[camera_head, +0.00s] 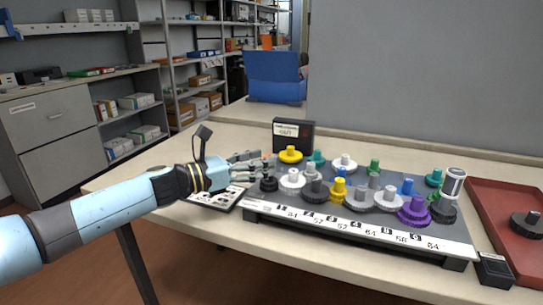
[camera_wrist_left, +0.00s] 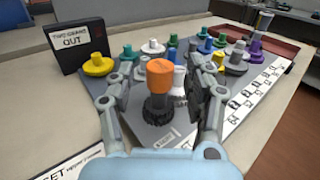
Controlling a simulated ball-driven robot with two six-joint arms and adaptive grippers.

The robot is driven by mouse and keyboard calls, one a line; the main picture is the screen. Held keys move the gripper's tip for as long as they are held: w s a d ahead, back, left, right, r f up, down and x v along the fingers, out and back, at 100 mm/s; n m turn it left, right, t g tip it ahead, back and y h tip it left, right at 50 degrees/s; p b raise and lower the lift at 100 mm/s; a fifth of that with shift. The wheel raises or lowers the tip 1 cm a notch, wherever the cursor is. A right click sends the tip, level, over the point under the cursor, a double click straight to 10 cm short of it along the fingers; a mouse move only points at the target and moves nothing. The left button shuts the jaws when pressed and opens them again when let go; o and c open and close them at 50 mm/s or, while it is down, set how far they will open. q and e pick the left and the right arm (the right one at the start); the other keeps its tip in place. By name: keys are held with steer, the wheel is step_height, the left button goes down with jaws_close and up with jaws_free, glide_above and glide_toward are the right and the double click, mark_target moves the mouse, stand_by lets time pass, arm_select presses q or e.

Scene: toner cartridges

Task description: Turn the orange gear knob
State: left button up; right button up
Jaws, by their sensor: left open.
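The orange gear knob (camera_wrist_left: 160,78) stands upright on a black toothed gear (camera_wrist_left: 158,112) at the near corner of the grey gear board (camera_wrist_left: 185,128). My left gripper (camera_wrist_left: 160,70) is open, with one finger on each side of the knob and a visible gap on both sides. In the head view my left gripper (camera_head: 262,165) reaches in from the left at the board's left end. There the black gear (camera_head: 269,184) shows just below the fingers, while the orange top is mostly hidden. My right gripper is not in view.
Several coloured gears crowd the board, with a yellow one (camera_head: 290,155) close behind. A black sign box (camera_head: 293,134) stands at the back. A red tray (camera_head: 505,215) holding a dark gear lies at right. A printed card (camera_head: 215,197) lies under my left wrist.

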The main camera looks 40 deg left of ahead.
arm_select(q)
steer(key=shift+x, duration=1.2)
steer(key=shift+w+d, duration=0.15)
steer(key=shift+w, duration=0.2)
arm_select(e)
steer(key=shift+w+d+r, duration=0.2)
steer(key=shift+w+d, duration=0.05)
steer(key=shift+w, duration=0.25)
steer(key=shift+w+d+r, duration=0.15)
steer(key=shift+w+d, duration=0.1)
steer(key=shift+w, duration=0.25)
arm_select(q)
steer(key=shift+c, duration=0.4)
steer(key=shift+c, duration=1)
steer(key=c, duration=0.7)
steer(key=shift+f, duration=0.1)
jaws_close()
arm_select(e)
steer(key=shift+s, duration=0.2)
